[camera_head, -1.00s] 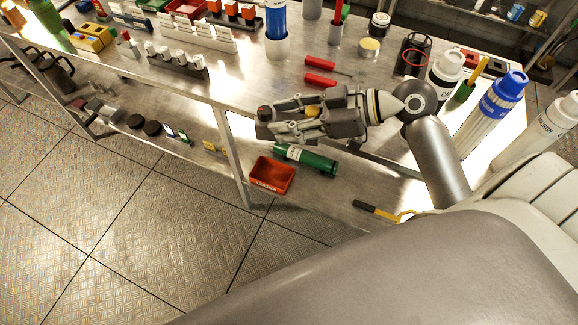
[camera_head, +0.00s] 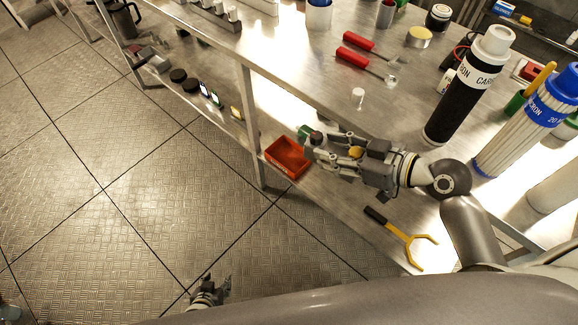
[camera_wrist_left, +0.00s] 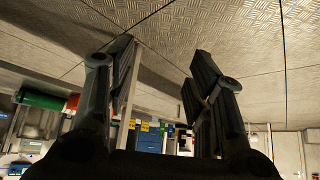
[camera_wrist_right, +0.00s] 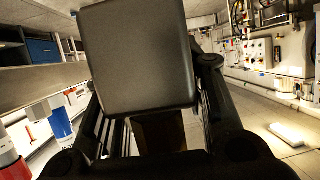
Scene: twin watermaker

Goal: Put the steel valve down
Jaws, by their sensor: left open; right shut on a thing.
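My right gripper (camera_head: 318,146) is shut in front of the workbench, over the lower shelf beside a red bin (camera_head: 287,158). A small dark part shows at its fingertips in the head view. In the right wrist view a dark grey, flat-faced block, which I take for the steel valve (camera_wrist_right: 140,60), sits between the fingers and hides much of the view. Its full shape is hidden. My left gripper (camera_head: 208,292) is low over the floor at the bottom of the head view. In the left wrist view it (camera_wrist_left: 160,60) is open and empty.
On the bench top (camera_head: 310,85) are two red screwdrivers (camera_head: 352,56), a small white cap (camera_head: 358,96) and a black filter cartridge (camera_head: 465,85). A yellow forked tool (camera_head: 408,238) lies on the lower shelf (camera_head: 350,215). A table leg (camera_head: 253,125) stands left of the red bin.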

